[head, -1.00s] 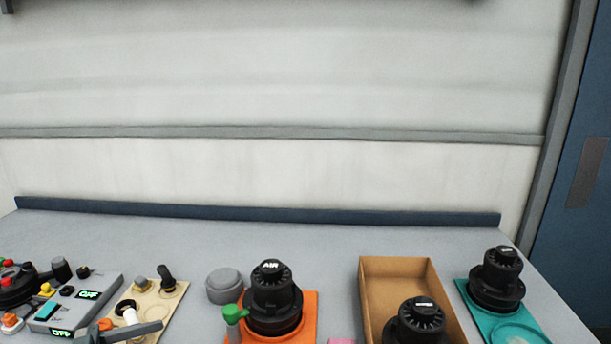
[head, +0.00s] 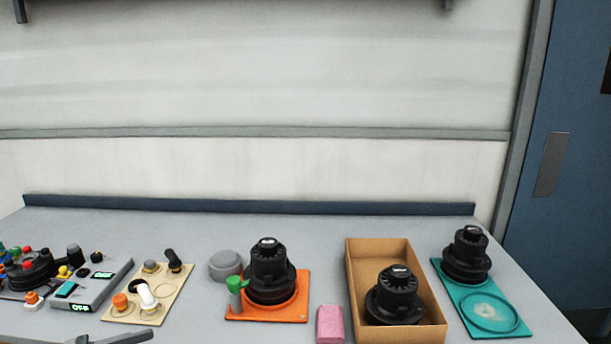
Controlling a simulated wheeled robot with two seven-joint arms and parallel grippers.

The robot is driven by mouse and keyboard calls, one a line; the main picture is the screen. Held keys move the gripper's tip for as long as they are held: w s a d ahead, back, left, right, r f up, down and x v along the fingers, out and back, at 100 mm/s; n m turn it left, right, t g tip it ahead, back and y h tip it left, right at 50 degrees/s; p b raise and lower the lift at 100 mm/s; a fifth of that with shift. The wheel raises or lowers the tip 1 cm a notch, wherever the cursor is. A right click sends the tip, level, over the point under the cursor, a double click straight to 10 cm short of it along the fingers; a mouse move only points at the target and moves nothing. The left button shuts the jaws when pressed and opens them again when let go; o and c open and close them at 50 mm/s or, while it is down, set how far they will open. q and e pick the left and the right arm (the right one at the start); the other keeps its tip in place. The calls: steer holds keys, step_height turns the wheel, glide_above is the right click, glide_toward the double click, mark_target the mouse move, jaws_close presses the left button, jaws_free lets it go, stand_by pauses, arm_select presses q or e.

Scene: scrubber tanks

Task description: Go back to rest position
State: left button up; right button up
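A dark grey bar-like part at the bottom left edge appears to be the tip of my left gripper (head: 120,337). It is below the beige panel (head: 178,299) in the picture, apart from it, and mostly cut off by the frame. I cannot tell whether it is open or shut, and I see nothing held in it. My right gripper is not in view.
On the grey table stand a control box (head: 92,291), a grey round cap (head: 225,264), an orange plate (head: 297,308) with a black scrubber tank, a pink block (head: 330,324), a cardboard box (head: 353,290) holding a black tank and a teal plate (head: 515,329) with another.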

arm_select(q)
steer(key=s+d+f+n+t+y, duration=0.1)
steer(key=d+f+n+t+y, duration=0.2)
steer(key=d+f, duration=0.45)
steer(key=s+d+f+n+t+y, duration=0.1)
steer(key=d+f+n+t+y, duration=0.3)
steer(key=d, duration=0.6)
steer(key=s+a+f+n+g+y, duration=0.1)
steer(key=s+a+f+g+y, duration=0.2)
steer(key=s, duration=0.7)
steer(key=s+a+f+n+g+y, duration=0.1)
steer(key=s+f+g+y, duration=0.3)
steer(key=s, duration=0.5)
steer(key=s+a+f+n+g+y, duration=0.2)
steer(key=s+f+g, duration=0.25)
steer(key=s, duration=0.55)
step_height(320, 180, down, 26)
steer(key=w+d, duration=0.2)
steer(key=s+a+f+m, duration=0.1)
steer(key=s+f, duration=1.2)
steer(key=f, duration=0.4)
steer(key=shift+a+h, duration=0.25)
steer(key=shift+h, duration=0.15)
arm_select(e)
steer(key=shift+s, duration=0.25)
